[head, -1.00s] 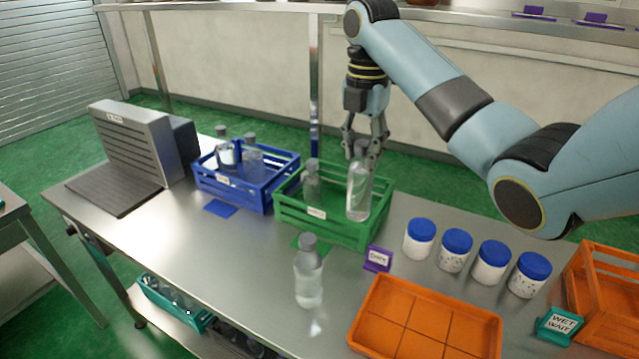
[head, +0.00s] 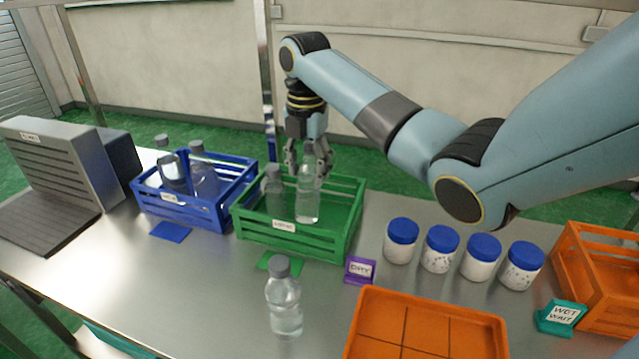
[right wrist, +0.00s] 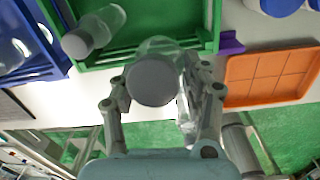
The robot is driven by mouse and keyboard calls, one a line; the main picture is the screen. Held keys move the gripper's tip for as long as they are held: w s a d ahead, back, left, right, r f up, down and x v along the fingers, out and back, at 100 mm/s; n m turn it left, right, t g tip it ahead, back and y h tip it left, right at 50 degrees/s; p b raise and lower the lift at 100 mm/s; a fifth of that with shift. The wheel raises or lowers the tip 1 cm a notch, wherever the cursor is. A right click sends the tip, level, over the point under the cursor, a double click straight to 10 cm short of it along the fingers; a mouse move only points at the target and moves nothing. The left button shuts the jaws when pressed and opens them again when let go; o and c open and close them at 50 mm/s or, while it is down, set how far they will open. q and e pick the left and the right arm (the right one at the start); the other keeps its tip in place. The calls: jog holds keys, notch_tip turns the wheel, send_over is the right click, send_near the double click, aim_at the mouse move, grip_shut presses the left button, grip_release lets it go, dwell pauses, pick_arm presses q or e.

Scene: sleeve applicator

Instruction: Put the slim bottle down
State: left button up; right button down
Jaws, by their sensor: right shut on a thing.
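My right gripper (head: 308,170) is shut on a clear slim bottle (head: 307,202) with a grey cap. It holds the bottle upright inside the green crate's outline, beside another clear bottle (head: 274,198) standing in that crate. The green crate (head: 300,242) has slatted walls and a white label. The bottle's base is close to the front rim in the head view; I cannot tell whether it touches the crate floor. In the right wrist view the held bottle's grey cap (right wrist: 152,80) lies between the fingers, and the other bottle (right wrist: 95,32) lies to its upper left. My left gripper is out of view.
A blue crate (head: 200,212) with bottles stands left of the green one. A lone bottle (head: 284,305) stands on the steel table in front. A purple sign (head: 360,270), blue-lidded jars (head: 440,250) and an orange tray (head: 425,300) are to the right. The green crate's right side is empty.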

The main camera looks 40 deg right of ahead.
aim_at(308, 187)
jog(key=shift+g, duration=0.3)
jog(key=f, duration=0.4)
jog(key=shift+s+a, duration=0.25)
jog(key=shift+s, duration=0.15)
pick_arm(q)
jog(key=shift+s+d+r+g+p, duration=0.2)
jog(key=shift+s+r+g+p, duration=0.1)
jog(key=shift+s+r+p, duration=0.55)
pick_arm(e)
jog(key=d, duration=0.2)
jog(key=w+d+f, duration=0.1)
jog(key=d, duration=0.1)
jog(key=shift+w, duration=0.1)
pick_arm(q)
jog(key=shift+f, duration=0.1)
pick_arm(e)
jog(key=shift+f, duration=0.15)
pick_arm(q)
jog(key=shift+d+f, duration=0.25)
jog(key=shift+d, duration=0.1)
pick_arm(e)
jog(key=shift+d+f, duration=0.1)
jog(key=shift+f, duration=0.4)
